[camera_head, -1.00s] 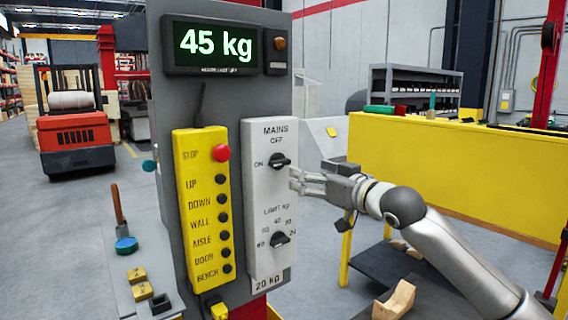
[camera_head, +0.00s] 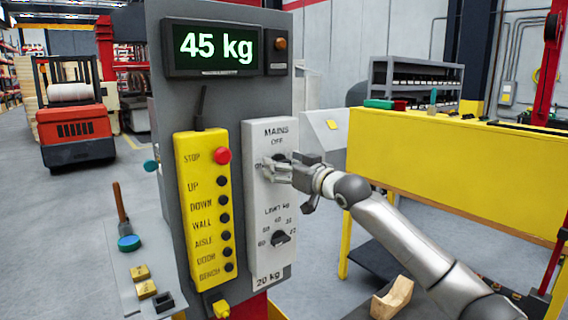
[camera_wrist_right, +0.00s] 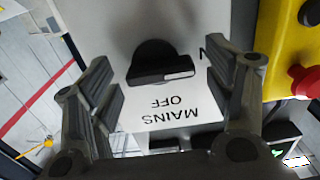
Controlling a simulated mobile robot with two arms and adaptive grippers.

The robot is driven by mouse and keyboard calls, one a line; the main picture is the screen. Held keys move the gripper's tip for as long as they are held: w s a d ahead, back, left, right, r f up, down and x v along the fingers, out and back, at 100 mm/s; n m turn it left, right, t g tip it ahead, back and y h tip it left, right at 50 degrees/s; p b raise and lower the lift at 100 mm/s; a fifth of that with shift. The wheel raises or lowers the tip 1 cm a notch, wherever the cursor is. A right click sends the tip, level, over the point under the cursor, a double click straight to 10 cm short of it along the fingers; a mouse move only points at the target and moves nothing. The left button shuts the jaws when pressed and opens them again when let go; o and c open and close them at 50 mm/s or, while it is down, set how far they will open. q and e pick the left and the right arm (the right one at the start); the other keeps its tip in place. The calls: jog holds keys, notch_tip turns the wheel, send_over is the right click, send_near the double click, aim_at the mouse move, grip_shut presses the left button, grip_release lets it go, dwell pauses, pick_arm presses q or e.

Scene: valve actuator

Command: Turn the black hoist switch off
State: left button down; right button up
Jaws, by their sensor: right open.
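The black hoist switch is the MAINS knob (camera_wrist_right: 162,68), a round black knob with a bar handle on a white panel (camera_head: 268,215). In the head view my right gripper (camera_head: 268,170) is at the knob and mostly hides it. In the right wrist view my right gripper (camera_wrist_right: 165,90) is open, with one finger on each side of the knob and gaps between. The white mark on the bar points toward the panel's ON side, and the OFF label lies beyond the knob's edge. My left gripper is not in view.
A lower LIMIT knob (camera_head: 280,237) is on the same panel. A yellow pendant (camera_head: 202,210) with a red STOP button (camera_head: 222,156) and several black buttons hangs to the left. A display (camera_head: 213,46) reads 45 kg. A yellow bench (camera_head: 440,180) stands to the right.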

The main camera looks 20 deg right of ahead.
jog(key=shift+c, duration=0.4)
jog(key=c, duration=1)
jog(key=shift+o, duration=0.4)
jog(key=shift+w+d+r+m+p, duration=0.1)
jog(key=shift+m+p, duration=3.3)
jog(key=shift+m, duration=0.8)
jog(key=shift+d+r+m+p, duration=0.1)
jog(key=shift+m+p, duration=3.3)
jog(key=shift+m, duration=0.8)
jog(key=shift+f, duration=0.1)
